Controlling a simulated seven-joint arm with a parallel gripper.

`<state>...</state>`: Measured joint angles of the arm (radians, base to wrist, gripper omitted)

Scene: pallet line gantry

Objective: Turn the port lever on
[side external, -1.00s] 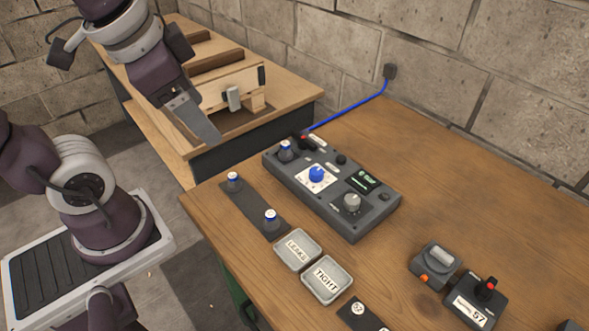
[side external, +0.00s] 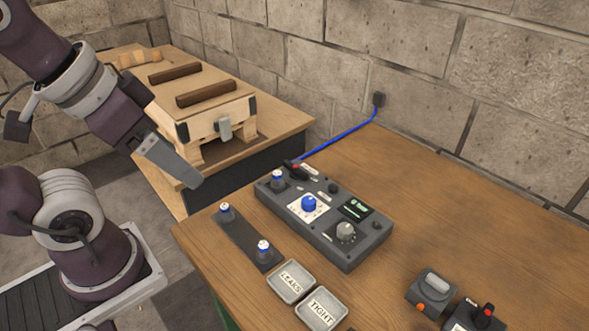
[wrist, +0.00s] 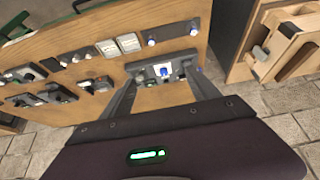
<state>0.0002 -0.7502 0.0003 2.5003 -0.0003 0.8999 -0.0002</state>
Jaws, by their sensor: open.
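A grey control box (side external: 330,228) lies on the wooden bench, with a blue knob (side external: 309,203), a grey knob (side external: 346,231) and a small lit display (side external: 355,209). A small red-and-black lever (side external: 292,168) sits at its back left corner, beside a blue-banded port fitting (side external: 278,177); I cannot read its label or clearly tell its setting. My gripper (side external: 194,180) is in the air left of the box, apart from it. In the wrist view my gripper (wrist: 163,79) has its fingers spread and nothing between them; the control box (wrist: 147,76) shows beyond them.
A dark strip with two blue-topped fittings (side external: 240,236) lies left of the box. Two labelled trays (side external: 290,281) and a device with a red-topped lever (side external: 478,318) are nearer the front. A wooden crate (side external: 215,105) stands behind. A blue cable (side external: 340,139) runs to the wall.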

